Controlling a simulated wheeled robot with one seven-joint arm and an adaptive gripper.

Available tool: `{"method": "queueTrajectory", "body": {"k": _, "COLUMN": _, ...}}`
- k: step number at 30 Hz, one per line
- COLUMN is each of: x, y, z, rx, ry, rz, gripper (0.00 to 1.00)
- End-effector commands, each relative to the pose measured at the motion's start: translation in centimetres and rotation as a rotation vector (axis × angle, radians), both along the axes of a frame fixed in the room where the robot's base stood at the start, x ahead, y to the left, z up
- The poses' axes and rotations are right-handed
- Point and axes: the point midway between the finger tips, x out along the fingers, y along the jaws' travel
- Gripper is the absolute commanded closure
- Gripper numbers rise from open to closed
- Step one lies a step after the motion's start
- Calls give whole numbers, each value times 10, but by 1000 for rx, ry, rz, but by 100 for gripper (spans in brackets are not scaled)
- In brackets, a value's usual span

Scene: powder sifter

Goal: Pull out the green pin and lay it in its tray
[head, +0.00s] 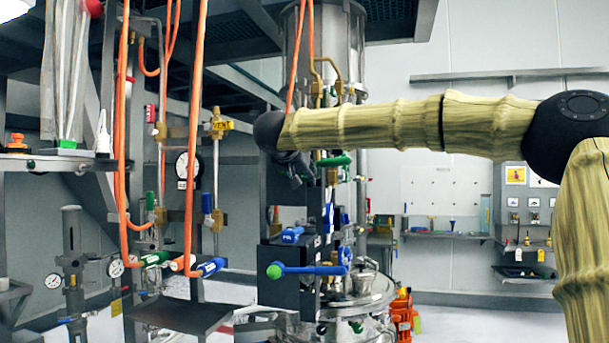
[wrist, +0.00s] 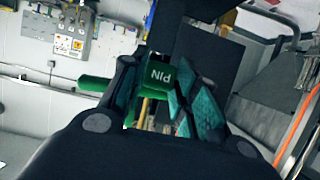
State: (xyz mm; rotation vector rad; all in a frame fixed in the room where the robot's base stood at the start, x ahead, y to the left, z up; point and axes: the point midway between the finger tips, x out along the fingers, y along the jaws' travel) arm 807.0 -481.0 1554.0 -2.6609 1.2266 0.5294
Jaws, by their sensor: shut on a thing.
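The green pin (wrist: 160,76) has a block lettered "PIN" and a green bar running left; it sits between the fingers of my gripper (wrist: 158,88) in the wrist view. The fingers, with teal pads, are shut on it. In the head view my gripper (head: 303,168) is dark and partly hidden under the wrist, at the upper part of a dark valve assembly. A green piece (head: 334,161), likely the pin, shows just right of it. Whether the pin's shaft is still in a hole is hidden. A dark flat tray (head: 182,316) stands at lower left; I cannot tell whether it is the pin's.
A black box (head: 285,291) with a blue lever and green knob stands below my gripper. Orange hoses (head: 122,130) hang at left near blue and green valves. A steel vessel (head: 340,40) rises behind. Wall shelves (head: 447,235) are far right.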

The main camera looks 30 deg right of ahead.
Motion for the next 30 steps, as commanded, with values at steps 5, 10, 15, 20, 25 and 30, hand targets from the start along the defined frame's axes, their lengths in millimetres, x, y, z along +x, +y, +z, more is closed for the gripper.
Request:
{"method": "queueTrajectory", "body": {"k": 5, "x": -2, "y": 2, "z": 0, "rx": -1, "ry": -1, "rz": 0, "gripper": 96}}
{"method": "queueTrajectory", "body": {"k": 10, "x": -2, "y": 2, "z": 0, "rx": 0, "ry": 0, "rz": 0, "gripper": 96}}
{"method": "queueTrajectory", "body": {"k": 15, "x": -2, "y": 2, "z": 0, "rx": 0, "ry": 0, "rz": 0, "gripper": 96}}
{"method": "queueTrajectory", "body": {"k": 20, "x": -4, "y": 5, "z": 1, "rx": -1, "ry": -1, "rz": 0, "gripper": 96}}
{"method": "queueTrajectory", "body": {"k": 25, "x": -6, "y": 7, "z": 1, "rx": 0, "ry": -1, "rz": 0, "gripper": 96}}
{"method": "queueTrajectory", "body": {"k": 30, "x": -8, "y": 10, "z": 1, "rx": 0, "ry": -1, "rz": 0, "gripper": 96}}
